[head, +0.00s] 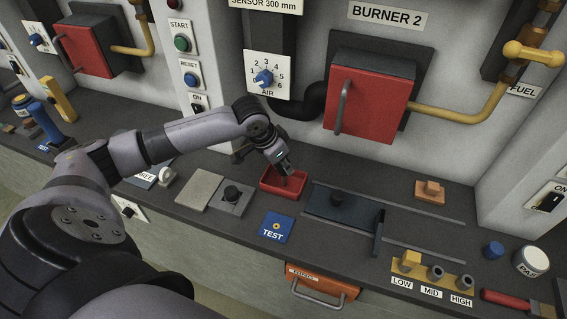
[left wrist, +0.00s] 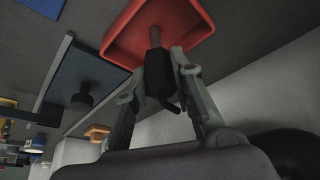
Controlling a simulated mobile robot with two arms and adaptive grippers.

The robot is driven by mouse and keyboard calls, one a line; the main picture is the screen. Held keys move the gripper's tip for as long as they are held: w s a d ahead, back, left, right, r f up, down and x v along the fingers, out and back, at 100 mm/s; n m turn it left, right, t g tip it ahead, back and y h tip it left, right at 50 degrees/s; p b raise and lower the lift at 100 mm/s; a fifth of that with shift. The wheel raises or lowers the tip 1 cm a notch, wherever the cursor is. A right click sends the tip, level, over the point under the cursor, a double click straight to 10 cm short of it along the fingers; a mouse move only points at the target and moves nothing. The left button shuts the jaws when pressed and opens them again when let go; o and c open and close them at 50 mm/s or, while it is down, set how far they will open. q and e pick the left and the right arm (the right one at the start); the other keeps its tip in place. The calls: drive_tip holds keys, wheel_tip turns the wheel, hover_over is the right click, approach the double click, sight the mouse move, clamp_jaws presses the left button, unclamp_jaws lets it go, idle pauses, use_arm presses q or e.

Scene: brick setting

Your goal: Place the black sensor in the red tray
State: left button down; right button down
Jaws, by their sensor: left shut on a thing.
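The red tray (head: 266,186) sits on the dark bench below the red burner door in the head view. It also fills the top of the left wrist view (left wrist: 122,38). My left gripper (head: 286,168) is over the tray, pointing down. In the left wrist view my left gripper (left wrist: 160,62) is shut on the black sensor (left wrist: 156,78), whose narrow brownish tip points at the tray floor. I cannot tell whether the tip touches the floor. In the head view the sensor is mostly hidden by the gripper. My right gripper is not in view.
A grey plate with a black knob (head: 232,194) lies left of the tray, and a blue TEST card (head: 276,227) in front. A dark sliding plate (head: 340,208) between rails is to the right. The burner door (head: 366,105) and a black pipe stand behind.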

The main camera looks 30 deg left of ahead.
use_arm(q)
drive_tip(key=c, duration=1.4)
unclamp_jaws()
drive_tip(key=shift+f, duration=0.1)
drive_tip(key=shift+c, duration=0.2)
drive_tip(key=shift+o, duration=0.4)
drive_tip(key=b+v, duration=0.1)
drive_tip(key=v, duration=1.1)
